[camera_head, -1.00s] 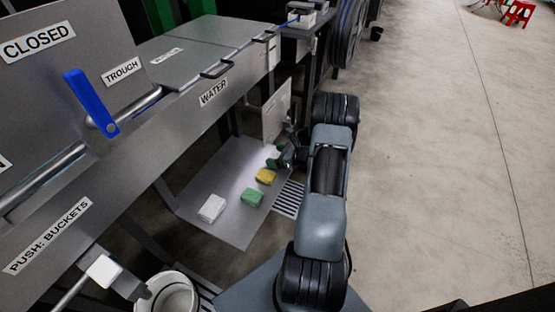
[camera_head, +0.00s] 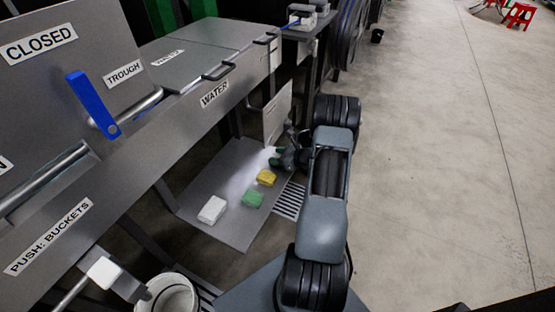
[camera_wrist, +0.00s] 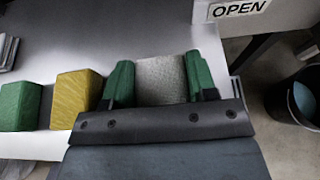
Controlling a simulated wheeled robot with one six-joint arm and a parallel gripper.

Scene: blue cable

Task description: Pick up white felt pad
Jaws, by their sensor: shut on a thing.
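The white felt pad (camera_wrist: 161,80) shows in the wrist view as a pale grey-white textured block between the two green fingers of my gripper (camera_wrist: 159,65). The fingers press on its left and right sides, so my gripper is shut on it. In the head view my gripper (camera_head: 275,157) is at the far right end of the metal shelf under the water trough. There the pad is mostly hidden and hard to make out. I cannot tell whether the pad is clear of the shelf.
An upright panel (camera_head: 277,117) is close behind my gripper. A bucket (camera_head: 170,297) stands front left. Open floor is at right.

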